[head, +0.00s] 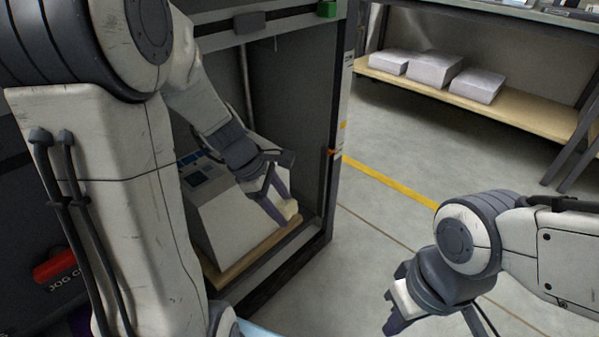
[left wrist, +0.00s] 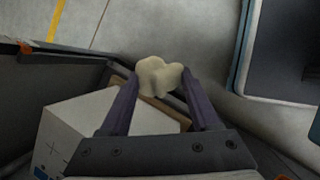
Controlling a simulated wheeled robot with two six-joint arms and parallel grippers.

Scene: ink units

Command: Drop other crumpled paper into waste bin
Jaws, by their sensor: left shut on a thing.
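A pale cream crumpled paper (left wrist: 157,76) is held between the fingertips of my left gripper (left wrist: 160,88) in the left wrist view. In the head view the crumpled paper (head: 288,209) shows at the tips of my left gripper (head: 278,203), in front of a white box-like unit inside a dark cabinet. My right gripper (head: 393,312) is at the lower right over the floor, and whether its fingers are apart is unclear. I cannot make out a waste bin for certain in either view.
The dark cabinet (head: 292,100) with an open front surrounds the white unit (head: 235,225), which stands on a wooden board. A shelf (head: 520,115) with several white paper stacks is at the back right. Clear grey floor with a yellow line (head: 390,182) lies between. A dark-rimmed, blue-grey object (left wrist: 285,50) is at right.

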